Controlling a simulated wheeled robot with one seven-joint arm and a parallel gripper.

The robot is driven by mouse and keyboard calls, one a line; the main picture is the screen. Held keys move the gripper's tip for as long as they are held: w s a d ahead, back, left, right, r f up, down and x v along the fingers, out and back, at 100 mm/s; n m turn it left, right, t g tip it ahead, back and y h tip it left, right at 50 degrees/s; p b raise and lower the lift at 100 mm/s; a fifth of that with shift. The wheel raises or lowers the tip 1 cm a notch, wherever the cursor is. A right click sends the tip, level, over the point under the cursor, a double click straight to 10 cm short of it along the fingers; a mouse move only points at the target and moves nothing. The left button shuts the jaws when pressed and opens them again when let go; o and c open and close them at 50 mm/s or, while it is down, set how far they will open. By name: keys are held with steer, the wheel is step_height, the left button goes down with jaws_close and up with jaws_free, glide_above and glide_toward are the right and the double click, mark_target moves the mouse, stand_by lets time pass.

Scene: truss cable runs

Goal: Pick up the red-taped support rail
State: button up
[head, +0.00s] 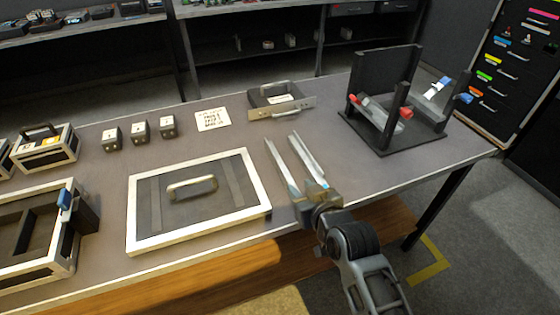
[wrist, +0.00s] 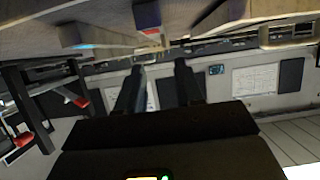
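The black rack (head: 372,141), with red and blue parts, stands at the table's right end. A framed panel with a handle (head: 258,168) lies left of the rails. A metal tray (head: 293,110) and a paper card (head: 212,119) lie behind. Small blocks and boxes fill the left.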

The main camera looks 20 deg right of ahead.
mark_target(285, 174)
steer(key=x, duration=0.3)
steer(key=shift+w+a+r, duration=0.1)
steer(key=shift+w, duration=0.1)
steer(key=shift+a+p+x, duration=0.15)
steer(key=shift+p+x, duration=0.05)
steer(key=shift+x, duration=0.85)
steer(key=shift+a+p+x, duration=0.15)
steer(key=shift+p+x, duration=0.05)
steer(key=shift+x, duration=0.85)
steer(key=shift+c, duration=0.2)
jaws_close()
